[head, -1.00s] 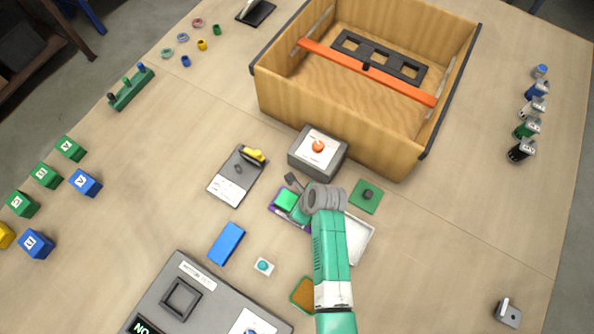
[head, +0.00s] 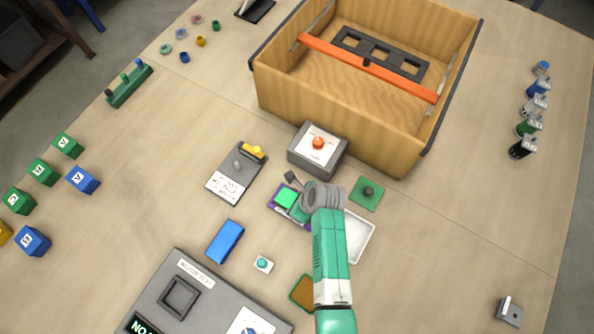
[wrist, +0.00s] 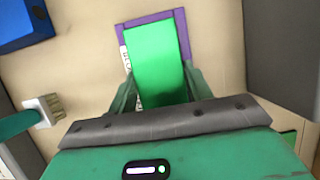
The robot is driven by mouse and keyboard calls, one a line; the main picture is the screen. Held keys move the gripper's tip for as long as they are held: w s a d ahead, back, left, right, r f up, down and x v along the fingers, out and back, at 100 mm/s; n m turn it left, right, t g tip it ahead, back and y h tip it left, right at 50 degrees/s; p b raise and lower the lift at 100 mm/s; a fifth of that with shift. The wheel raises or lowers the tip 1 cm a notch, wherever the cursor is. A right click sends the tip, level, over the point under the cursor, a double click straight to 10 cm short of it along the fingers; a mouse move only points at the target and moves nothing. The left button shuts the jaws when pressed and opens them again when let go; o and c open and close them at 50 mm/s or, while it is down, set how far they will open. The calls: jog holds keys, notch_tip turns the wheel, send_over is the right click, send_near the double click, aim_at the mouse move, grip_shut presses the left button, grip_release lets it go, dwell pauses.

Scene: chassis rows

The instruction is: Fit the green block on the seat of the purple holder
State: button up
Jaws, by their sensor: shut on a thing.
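The green block (wrist: 155,55) is between the fingers of my gripper (wrist: 160,95) in the wrist view, and the gripper is shut on it. The block's far end lies over the purple holder (wrist: 122,28), whose rim shows around that end. I cannot tell whether the block touches the seat. In the head view the green block (head: 286,198) shows at the left of my gripper (head: 299,206), over the purple holder (head: 274,207). My wrist hides the holder's right part and most of the fingers.
A grey box with an orange button (head: 318,143) stands just behind. A green plate with a knob (head: 367,192) and a white tray (head: 358,240) are at the right. A blue block (head: 225,241) and a switch plate (head: 230,182) are at the left.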

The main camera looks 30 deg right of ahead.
jog(key=o, duration=1.3)
jog(key=shift+s+f, duration=0.3)
jog(key=shift+f, duration=0.25)
jog(key=shift+s+f, duration=0.3)
jog(key=shift+f, duration=0.25)
jog(key=shift+o, duration=0.7)
jog(key=r, duration=0.2)
jog(key=shift+w+d+r+p, duration=0.15)
jog(key=shift+w+r+p, duration=0.15)
jog(key=shift+r+p, duration=0.1)
jog(key=p+v, duration=0.2)
jog(key=v, duration=0.5)
jog(key=shift+w, duration=0.1)
